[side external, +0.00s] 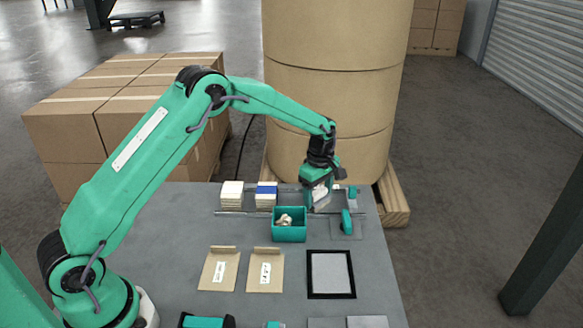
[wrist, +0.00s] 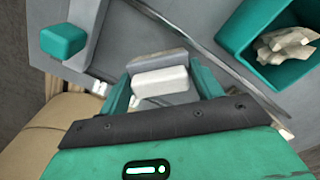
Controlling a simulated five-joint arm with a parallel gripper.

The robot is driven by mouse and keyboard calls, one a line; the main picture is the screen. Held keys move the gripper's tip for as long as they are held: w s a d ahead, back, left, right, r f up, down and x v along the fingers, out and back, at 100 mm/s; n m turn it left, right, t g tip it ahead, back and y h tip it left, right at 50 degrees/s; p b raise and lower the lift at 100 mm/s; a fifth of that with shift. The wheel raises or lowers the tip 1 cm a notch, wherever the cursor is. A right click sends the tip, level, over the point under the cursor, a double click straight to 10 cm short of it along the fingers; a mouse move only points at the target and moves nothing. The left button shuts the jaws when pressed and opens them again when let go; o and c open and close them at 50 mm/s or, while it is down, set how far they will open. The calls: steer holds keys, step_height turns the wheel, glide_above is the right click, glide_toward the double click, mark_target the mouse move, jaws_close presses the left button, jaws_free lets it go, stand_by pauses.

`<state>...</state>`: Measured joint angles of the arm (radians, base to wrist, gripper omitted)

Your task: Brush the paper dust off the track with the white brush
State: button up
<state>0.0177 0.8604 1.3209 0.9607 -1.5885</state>
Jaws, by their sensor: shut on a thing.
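My gripper (side external: 318,192) is low over the back of the grey table, at the track (side external: 240,213), whose thin metal rails run left to right. In the wrist view my gripper (wrist: 163,88) has its two teal fingers on either side of a white and grey block, the white brush (wrist: 160,82), and is shut on it. The brush is close above the track; I cannot tell whether it touches. A track rail (wrist: 195,52) runs diagonally beyond the brush in the wrist view. I cannot make out paper dust clearly; the brush and fingers hide part of the track.
A teal bin (side external: 289,237) with crumpled pale scraps stands just in front of the track. Two teal-handled pieces (side external: 347,222) (side external: 352,191) are to the right. White stacks (side external: 231,194) stand left. Tan cards (side external: 219,271) and a black-framed pad (side external: 331,274) lie nearer. A large paper roll (side external: 335,90) rises behind.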

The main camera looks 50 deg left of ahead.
steer(key=shift+w+d, duration=0.55)
steer(key=shift+d, duration=0.1)
steer(key=shift+r, duration=4.1)
steer(key=shift+s, duration=0.1)
